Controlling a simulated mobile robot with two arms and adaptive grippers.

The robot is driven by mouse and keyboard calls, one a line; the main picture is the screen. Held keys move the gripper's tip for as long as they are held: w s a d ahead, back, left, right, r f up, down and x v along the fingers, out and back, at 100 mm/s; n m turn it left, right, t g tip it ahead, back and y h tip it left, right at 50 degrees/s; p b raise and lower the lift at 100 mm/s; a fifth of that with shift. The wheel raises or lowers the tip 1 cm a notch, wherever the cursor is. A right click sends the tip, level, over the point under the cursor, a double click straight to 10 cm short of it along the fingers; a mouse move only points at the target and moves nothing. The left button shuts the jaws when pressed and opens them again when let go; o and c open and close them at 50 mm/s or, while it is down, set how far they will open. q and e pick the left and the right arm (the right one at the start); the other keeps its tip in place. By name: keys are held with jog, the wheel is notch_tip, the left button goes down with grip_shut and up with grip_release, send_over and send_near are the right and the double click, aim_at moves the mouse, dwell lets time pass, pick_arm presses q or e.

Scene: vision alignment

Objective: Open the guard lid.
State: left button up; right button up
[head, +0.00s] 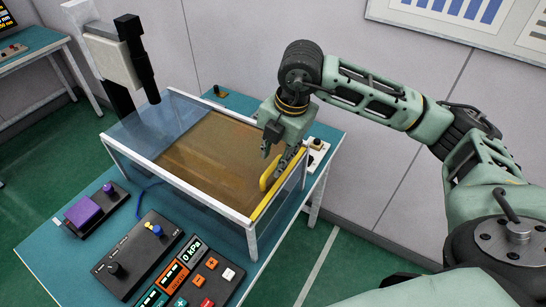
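The guard lid (205,150) is a see-through panel on a white-framed, clear-walled box on the teal bench. It lies flat over the box, and brown shows through it. A yellow handle (266,180) stands at its right edge, along a yellow strip. My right gripper (272,165) reaches down over this edge, its fingers apart, right by the handle. I cannot tell whether a finger touches the handle. Part of the handle and strip is hidden behind the gripper. My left gripper is not in view.
A black and white camera column (120,55) rises at the box's back left. In front stand a purple block (83,213), a dark knob panel (138,255) and a button panel with a display (192,278). A small switch box (317,146) sits right of the box. A wall is behind.

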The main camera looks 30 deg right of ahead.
aim_at(272, 166)
jog(key=shift+w+a+f+p, duration=0.1)
jog(key=shift+w+f+p, duration=0.1)
jog(key=shift+f, duration=0.6)
jog(key=shift+w+a+f+p, duration=0.1)
jog(key=shift+f+p, duration=0.05)
jog(key=shift+f, duration=0.6)
jog(key=shift+c, duration=0.2)
grip_shut()
